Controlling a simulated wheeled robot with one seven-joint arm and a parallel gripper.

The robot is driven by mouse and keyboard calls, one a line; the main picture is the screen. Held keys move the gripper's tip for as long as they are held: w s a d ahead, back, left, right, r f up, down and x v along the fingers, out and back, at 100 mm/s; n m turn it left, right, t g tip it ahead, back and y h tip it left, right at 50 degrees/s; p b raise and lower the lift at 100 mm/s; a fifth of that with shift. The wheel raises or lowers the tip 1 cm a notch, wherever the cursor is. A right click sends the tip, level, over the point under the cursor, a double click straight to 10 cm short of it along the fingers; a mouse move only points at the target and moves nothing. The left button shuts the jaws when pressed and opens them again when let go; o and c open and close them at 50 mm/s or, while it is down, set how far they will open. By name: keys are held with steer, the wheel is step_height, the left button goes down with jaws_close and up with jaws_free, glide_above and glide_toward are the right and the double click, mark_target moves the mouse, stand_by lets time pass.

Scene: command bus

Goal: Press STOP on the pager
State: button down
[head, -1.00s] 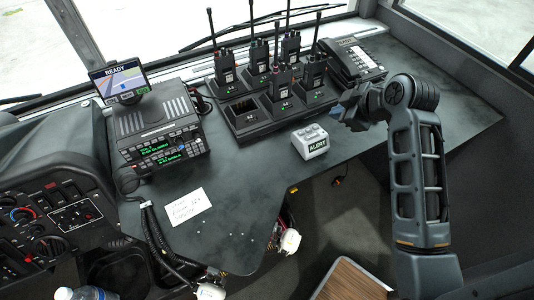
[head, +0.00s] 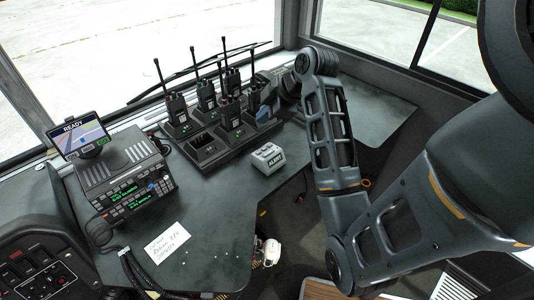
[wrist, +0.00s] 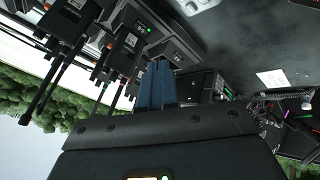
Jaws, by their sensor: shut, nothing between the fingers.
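The pager appears to be the small pale box with an ALERT label (head: 268,158), on the dark counter in front of the radio charger. A STOP marking cannot be read on it at this size. My gripper (head: 264,113) is beyond the pager, close to the right end of the charger, and apart from the pager. Its blue fingers (wrist: 156,85) are together and empty in the wrist view. A pale object (wrist: 192,4) at the top edge of the wrist view may be the pager, cut off by the frame.
Several upright handheld radios stand in the black charger (head: 205,153), close to my gripper. A radio console (head: 125,180) and a READY screen (head: 78,138) are at left. A handwritten note (head: 167,243) lies on the counter. The counter around the pager's front is clear.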

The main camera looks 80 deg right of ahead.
steer(key=b, duration=0.7)
glide_above(269, 153)
steer(key=f, duration=0.6)
steer(key=shift+w+d+f, duration=0.15)
steer(key=shift+w+f, duration=0.05)
steer(key=shift+f, duration=0.1)
steer(key=shift+s+f, duration=0.15)
steer(key=shift+f, duration=0.8)
steer(key=shift+s+a+f, duration=0.1)
steer(key=shift+a+f, duration=0.1)
steer(key=shift+f, duration=0.25)
steer(key=shift+f, duration=0.3)
stand_by(0.8)
steer(key=shift+r, duration=0.1)
steer(key=shift+d+r+p, duration=0.1)
steer(key=shift+r+p, duration=0.6)
